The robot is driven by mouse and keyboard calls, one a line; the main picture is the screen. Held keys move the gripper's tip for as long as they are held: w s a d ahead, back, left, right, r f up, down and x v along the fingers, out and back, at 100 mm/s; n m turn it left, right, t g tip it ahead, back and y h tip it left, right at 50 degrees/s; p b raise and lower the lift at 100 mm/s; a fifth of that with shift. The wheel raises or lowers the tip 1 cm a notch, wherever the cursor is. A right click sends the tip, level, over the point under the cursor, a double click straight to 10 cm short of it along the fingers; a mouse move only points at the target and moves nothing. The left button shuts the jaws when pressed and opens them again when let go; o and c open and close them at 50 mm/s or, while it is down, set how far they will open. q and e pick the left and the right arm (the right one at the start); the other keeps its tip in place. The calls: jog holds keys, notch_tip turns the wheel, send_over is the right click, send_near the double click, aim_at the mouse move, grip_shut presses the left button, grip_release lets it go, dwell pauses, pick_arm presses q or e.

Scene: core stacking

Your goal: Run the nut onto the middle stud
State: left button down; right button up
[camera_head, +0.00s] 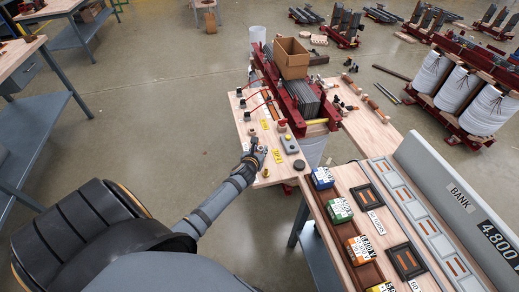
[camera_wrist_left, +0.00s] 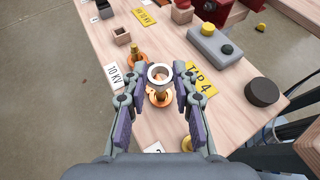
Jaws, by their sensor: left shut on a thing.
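My left gripper (camera_wrist_left: 160,78) is shut on the nut (camera_wrist_left: 152,70), a pale ring held between its two fingertips. The middle stud (camera_wrist_left: 160,99), copper-coloured with a round base, shows just below the nut in the left wrist view. The nut overlaps its upper part; I cannot tell whether it is around the stud or above it. A second stud (camera_wrist_left: 135,52) stands farther up the board, and a brass piece (camera_wrist_left: 187,144) shows nearer, partly hidden by my gripper. My right gripper is not in view.
A yellow TAP 4 label (camera_wrist_left: 201,86) and a 10 KV label (camera_wrist_left: 115,76) flank the studs. A grey button box (camera_wrist_left: 218,43) and a dark round puck (camera_wrist_left: 262,92) lie to the right. A red-framed core stack (camera_head: 303,98) stands behind on the table.

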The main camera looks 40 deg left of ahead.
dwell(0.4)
pick_arm(q)
jog(key=shift+p, duration=0.35)
dwell(0.4)
jog(key=shift+p, duration=0.35)
jog(key=shift+f+b, duration=1.45)
jog(key=shift+f, duration=0.65)
jog(key=c, duration=1)
grip_release()
jog(key=shift+s, duration=0.1)
